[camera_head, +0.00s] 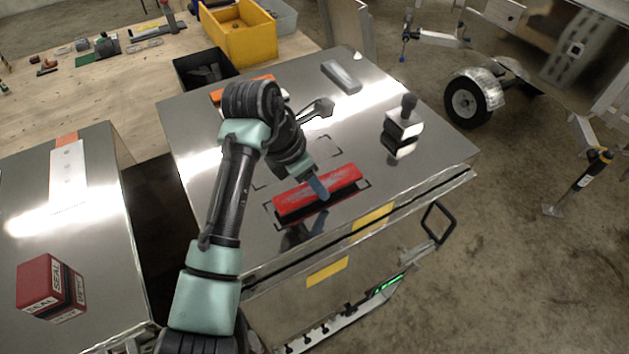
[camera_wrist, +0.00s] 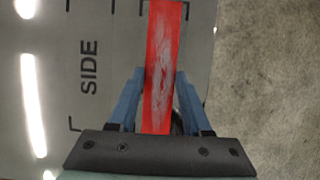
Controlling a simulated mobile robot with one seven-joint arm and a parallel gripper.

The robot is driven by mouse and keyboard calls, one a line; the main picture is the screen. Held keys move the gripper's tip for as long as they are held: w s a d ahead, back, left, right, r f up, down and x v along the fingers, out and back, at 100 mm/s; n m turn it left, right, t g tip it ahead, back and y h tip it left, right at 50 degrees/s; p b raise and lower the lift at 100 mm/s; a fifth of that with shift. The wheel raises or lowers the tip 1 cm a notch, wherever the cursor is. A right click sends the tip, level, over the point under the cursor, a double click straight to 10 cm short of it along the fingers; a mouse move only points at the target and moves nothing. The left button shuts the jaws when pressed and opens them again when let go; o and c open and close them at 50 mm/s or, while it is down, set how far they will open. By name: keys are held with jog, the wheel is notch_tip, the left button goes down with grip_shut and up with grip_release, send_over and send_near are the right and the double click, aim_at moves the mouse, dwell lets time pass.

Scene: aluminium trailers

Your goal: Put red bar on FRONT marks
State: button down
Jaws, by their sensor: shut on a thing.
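The red bar (camera_head: 343,179) is a long block with a scuffed red top and dark sides. It is at the front edge of the metal worktop (camera_head: 220,160). My gripper (camera_head: 319,187) is shut on it near its middle, with blue fingers on both long sides. Dark corner marks (camera_head: 366,184) show around the bar's ends; their label is hidden. In the wrist view the bar (camera_wrist: 162,50) runs lengthwise between my fingers (camera_wrist: 160,82). Corner marks labelled SIDE (camera_wrist: 90,67) lie to its left. I cannot tell whether the bar touches the worktop.
A black-handled metal block (camera_head: 403,128) stands right of the bar. A clear-grey bar (camera_head: 341,76) lies at the back. A black bin (camera_head: 205,70) and yellow crate (camera_head: 238,42) are behind. A red SEAL box (camera_head: 50,287) sits on the left metal top.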

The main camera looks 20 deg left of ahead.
jog(key=shift+f, duration=0.7)
jog(key=shift+f, duration=0.15)
jog(key=shift+c, duration=1.7)
grip_release()
jog(key=v, duration=1.2)
jog(key=shift+r, duration=0.2)
